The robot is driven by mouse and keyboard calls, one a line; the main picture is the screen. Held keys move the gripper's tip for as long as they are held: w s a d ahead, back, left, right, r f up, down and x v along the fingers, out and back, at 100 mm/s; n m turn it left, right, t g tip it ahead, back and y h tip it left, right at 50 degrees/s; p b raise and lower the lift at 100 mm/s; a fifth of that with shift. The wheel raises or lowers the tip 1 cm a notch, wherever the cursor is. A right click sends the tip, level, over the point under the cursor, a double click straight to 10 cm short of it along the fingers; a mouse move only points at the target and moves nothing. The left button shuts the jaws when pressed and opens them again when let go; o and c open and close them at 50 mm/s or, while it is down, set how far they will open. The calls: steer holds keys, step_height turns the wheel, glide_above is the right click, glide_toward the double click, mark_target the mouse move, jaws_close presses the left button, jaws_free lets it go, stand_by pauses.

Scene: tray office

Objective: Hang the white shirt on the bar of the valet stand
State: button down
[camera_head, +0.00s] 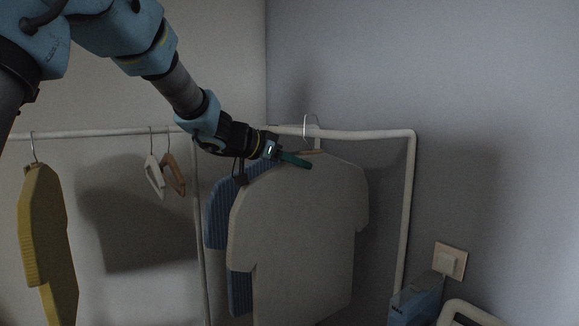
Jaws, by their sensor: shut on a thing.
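The white shirt (300,240) looks pale grey in this dim light and hangs upright on a hanger. The hanger's hook (311,124) rises at the pale bar (365,134); I cannot tell whether it rests on the bar or is in front of it. My gripper (300,160) is shut at the top of the shirt, by the collar and hanger. The exact grip is too small to see. A white curved tube (468,307) shows at the bottom right; I cannot tell whether it is the valet stand.
A blue garment (216,215) hangs just behind the white shirt, partly hidden. A yellow garment (45,235) and two empty hangers (163,176) hang from the rail at left. A blue box (417,300) stands below a wall switch (450,261) at right.

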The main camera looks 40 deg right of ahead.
steer(key=shift+d+f+b, duration=0.2)
steer(key=shift+f+b, duration=0.2)
steer(key=shift+f, duration=0.3)
steer(key=shift+d+f+b, duration=0.2)
steer(key=shift+f+b, duration=0.15)
steer(key=shift+f, duration=0.3)
steer(key=shift+c, duration=2)
jaws_free()
steer(key=b+v, duration=0.2)
steer(key=v, duration=0.9)
steer(key=shift+f, duration=0.1)
